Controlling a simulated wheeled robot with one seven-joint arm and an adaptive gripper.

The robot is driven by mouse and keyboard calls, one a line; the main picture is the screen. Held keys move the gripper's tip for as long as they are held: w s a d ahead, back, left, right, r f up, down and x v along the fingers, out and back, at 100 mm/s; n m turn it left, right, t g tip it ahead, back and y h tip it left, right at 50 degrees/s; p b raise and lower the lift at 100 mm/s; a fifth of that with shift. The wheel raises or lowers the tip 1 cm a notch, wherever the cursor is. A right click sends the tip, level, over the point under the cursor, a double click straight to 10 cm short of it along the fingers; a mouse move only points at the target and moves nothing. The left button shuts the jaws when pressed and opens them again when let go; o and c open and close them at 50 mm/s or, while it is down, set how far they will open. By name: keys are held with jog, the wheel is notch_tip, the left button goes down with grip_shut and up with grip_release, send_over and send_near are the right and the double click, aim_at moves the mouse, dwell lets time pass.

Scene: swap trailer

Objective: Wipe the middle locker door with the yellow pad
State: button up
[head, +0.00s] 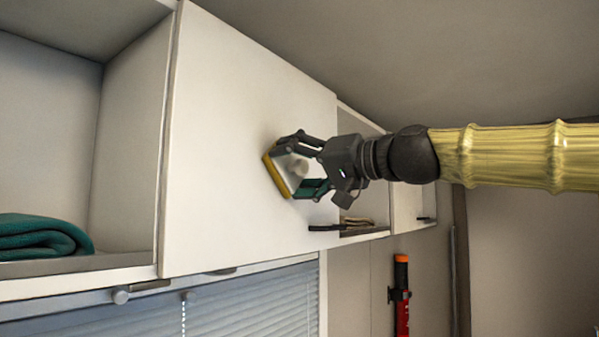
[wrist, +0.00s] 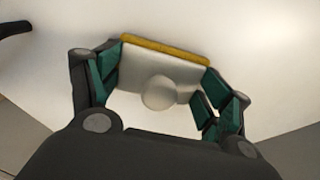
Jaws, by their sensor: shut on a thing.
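The middle locker door (head: 225,130) is a large white panel, closed, between two open compartments. My gripper (head: 302,168) is in front of its right half, shut on the yellow pad (head: 275,176). The pad has a pale backing with a round knob, and its yellow face is turned to the door. It looks to be at or very near the door surface; I cannot tell for sure that it touches. In the wrist view the yellow pad (wrist: 165,50) shows as a yellow strip along the far edge of the backing, between the green-lined fingers. The face of the pad is hidden.
An open compartment (head: 130,150) at left holds a folded green cloth (head: 42,238). Another open compartment at right holds a brownish item (head: 357,222). A dark handle (head: 325,228) is at the door's lower right. Below are blinds (head: 240,305) and a red extinguisher (head: 402,300).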

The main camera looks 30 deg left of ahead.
aim_at(255, 166)
jog(key=shift+s+a+b, duration=0.15)
jog(key=shift+s+b, duration=0.45)
jog(key=shift+s, duration=1.15)
jog(key=shift+s+a+b, duration=0.1)
jog(key=shift+s+b, duration=0.5)
jog(key=shift+s, duration=1.1)
jog(key=shift+d, duration=0.15)
jog(key=shift+s+d+b, duration=0.2)
jog(key=shift+d+b, duration=0.55)
jog(key=shift+d, duration=2.1)
jog(key=shift+s+d+b, duration=0.15)
jog(key=shift+d+b, duration=0.25)
jog(key=shift+d, duration=1.1)
